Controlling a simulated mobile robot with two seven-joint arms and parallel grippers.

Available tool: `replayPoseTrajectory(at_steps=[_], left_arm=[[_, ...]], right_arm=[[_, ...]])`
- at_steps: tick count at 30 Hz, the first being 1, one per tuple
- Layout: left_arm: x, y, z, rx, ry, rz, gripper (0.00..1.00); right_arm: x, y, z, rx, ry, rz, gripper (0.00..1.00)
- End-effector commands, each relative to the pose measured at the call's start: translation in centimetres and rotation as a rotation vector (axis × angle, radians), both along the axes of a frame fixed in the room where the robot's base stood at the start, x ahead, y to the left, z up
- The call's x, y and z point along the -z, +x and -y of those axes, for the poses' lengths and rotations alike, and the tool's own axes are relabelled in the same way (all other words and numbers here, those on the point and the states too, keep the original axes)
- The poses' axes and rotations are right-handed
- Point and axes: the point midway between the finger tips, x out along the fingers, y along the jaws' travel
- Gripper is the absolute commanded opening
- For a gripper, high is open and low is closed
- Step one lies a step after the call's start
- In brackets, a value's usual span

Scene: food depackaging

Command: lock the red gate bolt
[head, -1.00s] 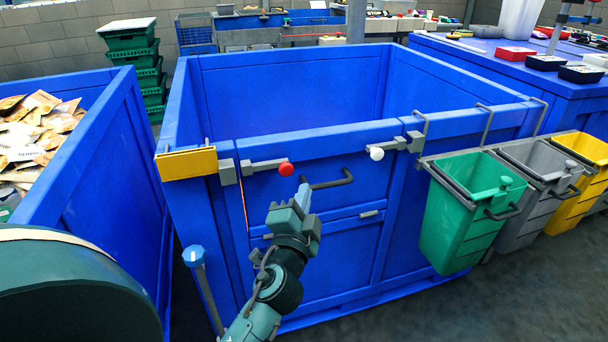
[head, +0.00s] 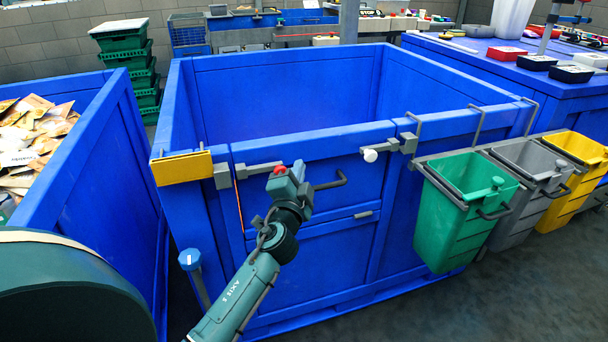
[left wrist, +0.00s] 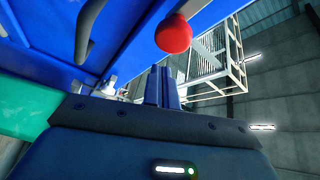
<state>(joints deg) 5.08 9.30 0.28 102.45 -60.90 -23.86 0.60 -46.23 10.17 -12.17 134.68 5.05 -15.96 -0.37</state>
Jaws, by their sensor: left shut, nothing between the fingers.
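The red-knobbed bolt (head: 280,169) sits on the upper left of the blue container's front gate (head: 335,200), its grey bar running left to a grey bracket (head: 222,175). My left gripper (head: 297,172) is shut and empty, just below and right of the red knob in the head view, and hides part of it. In the left wrist view the red knob (left wrist: 173,34) hangs just beyond the shut fingertips (left wrist: 160,75); I cannot tell whether they touch. A white-knobbed bolt (head: 370,155) sits to the right on the same gate. My right gripper is not in view.
A dark gate handle (head: 330,182) is close to my left gripper's right. Green (head: 465,215), grey (head: 520,190) and yellow (head: 575,185) bins hang at the right. A yellow plate (head: 182,167) is on the left corner. A blue-topped post (head: 190,260) stands in front.

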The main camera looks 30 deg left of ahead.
Motion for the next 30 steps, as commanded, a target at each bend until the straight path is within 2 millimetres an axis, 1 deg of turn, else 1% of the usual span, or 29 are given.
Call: replayPoseTrajectory(at_steps=[3,6,18,20,25,27,30], left_arm=[[0.5,-0.7,-0.8,0.0,0.001,0.001,0.0],[0.8,-1.0,-1.2,0.0,0.001,0.001,0.0],[0.8,-1.3,-1.5,0.0,0.001,0.001,0.0],[0.8,-1.8,-2.0,-0.001,0.001,0.001,0.0],[0.9,-4.1,-3.9,-0.003,-0.001,-0.001,0.0],[0.8,-4.6,-4.3,0.0,0.0,0.001,0.0],[0.8,-4.8,-4.5,0.0,0.001,0.001,0.0]], right_arm=[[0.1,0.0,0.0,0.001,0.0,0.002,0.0],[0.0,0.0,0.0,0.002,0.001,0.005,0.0],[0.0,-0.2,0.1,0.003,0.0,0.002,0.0],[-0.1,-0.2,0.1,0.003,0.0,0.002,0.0],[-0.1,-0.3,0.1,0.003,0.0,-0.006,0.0],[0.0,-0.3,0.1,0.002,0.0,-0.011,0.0],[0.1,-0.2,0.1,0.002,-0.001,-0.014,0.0]])
